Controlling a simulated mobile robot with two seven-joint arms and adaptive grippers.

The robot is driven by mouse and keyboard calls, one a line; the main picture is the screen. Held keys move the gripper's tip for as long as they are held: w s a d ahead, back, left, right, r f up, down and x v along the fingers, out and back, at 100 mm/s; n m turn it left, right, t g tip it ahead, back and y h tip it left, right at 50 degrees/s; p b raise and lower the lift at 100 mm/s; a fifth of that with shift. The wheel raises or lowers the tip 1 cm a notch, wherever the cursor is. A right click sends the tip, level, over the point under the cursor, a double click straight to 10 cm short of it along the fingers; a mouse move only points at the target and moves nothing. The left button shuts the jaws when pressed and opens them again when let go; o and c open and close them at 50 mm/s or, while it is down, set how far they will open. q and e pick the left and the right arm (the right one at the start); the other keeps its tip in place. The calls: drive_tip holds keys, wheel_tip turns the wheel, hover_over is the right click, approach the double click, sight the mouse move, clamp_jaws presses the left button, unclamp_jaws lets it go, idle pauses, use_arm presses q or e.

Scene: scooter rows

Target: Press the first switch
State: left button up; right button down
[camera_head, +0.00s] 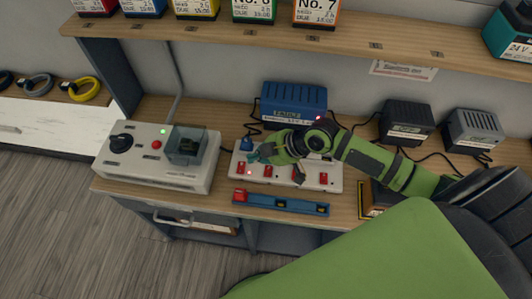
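A white power strip (334,187) lies on the wooden bench with several red switches along its front. The leftmost switch (240,168) is in clear view, and the second switch (267,171) is to its right. A blue plug (246,143) sits at the strip's left end. My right gripper (257,156) reaches in from the right, above the strip's left part, close behind the first two switches. Its teal fingertips are small in the picture; I cannot tell whether they are open or whether they touch the strip. My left gripper is out of view.
A grey control box (150,176) with a knob and clear cover stands left of the strip. A shelf (345,40) hangs above.

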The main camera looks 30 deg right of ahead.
drive_tip(key=v, duration=0.3)
drive_tip(key=shift+s+d+r+b, duration=0.15)
drive_tip(key=shift+d+r+b, duration=0.05)
drive_tip(key=shift+r+b, duration=0.15)
drive_tip(key=w+d+b, duration=0.1)
drive_tip(key=b, duration=0.2)
drive_tip(key=shift+r+b, duration=0.35)
drive_tip(key=shift+a, duration=0.1)
